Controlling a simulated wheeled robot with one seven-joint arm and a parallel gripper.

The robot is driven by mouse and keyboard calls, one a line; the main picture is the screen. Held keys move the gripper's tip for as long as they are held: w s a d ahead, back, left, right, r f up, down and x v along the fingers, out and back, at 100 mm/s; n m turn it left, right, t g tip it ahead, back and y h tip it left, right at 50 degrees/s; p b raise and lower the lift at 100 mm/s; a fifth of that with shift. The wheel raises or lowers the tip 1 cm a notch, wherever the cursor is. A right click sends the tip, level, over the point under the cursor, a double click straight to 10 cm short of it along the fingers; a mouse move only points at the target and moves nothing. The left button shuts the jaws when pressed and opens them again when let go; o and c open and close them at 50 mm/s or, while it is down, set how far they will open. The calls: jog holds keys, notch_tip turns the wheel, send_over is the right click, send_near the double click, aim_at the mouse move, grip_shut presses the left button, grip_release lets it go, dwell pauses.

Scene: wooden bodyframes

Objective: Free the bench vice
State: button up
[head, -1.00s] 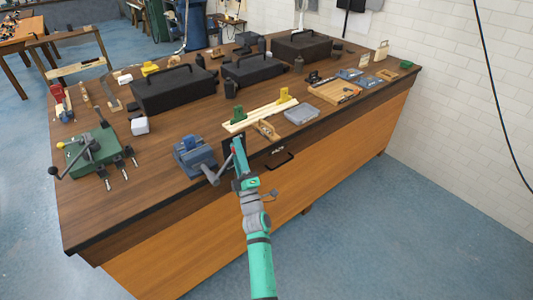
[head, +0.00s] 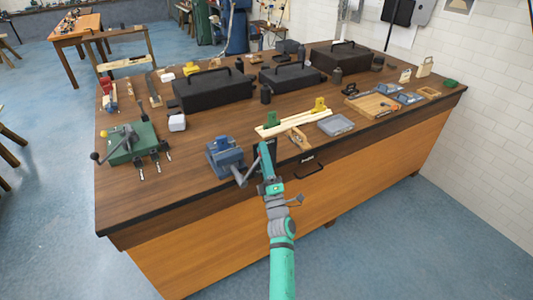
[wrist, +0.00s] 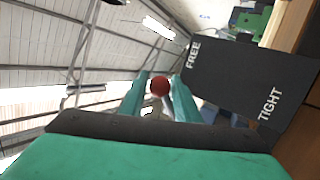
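The blue bench vice (head: 225,158) stands at the bench's front edge, with a grey screw and bar (head: 240,176) reaching forward. My gripper (head: 265,150) is just right of it at the edge, in front of a dark panel. In the wrist view that dark panel (wrist: 235,85) reads FREE at one end and TIGHT at the other. A red ball knob (wrist: 160,86) shows between the tips of my two green fingers (wrist: 160,92). The fingers are apart, but I cannot tell whether they press on the knob. Whatever carries the knob is mostly hidden.
The wooden bench (head: 190,205) holds a green machine (head: 132,145) with a lever at left. Black toolboxes (head: 212,90) stand behind. Pale wood strips (head: 290,122) and a grey tray (head: 335,125) lie right of the vice. The floor in front is clear.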

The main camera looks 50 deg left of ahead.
jog(key=shift+o, duration=1.1)
jog(key=shift+s+a, duration=0.45)
jog(key=shift+s, duration=0.1)
jog(key=shift+w+d, duration=0.4)
jog(key=shift+d, duration=0.1)
jog(key=shift+s+d+f, duration=0.15)
jog(key=shift+f, duration=0.05)
jog(key=v, duration=1)
jog(key=shift+d, duration=0.15)
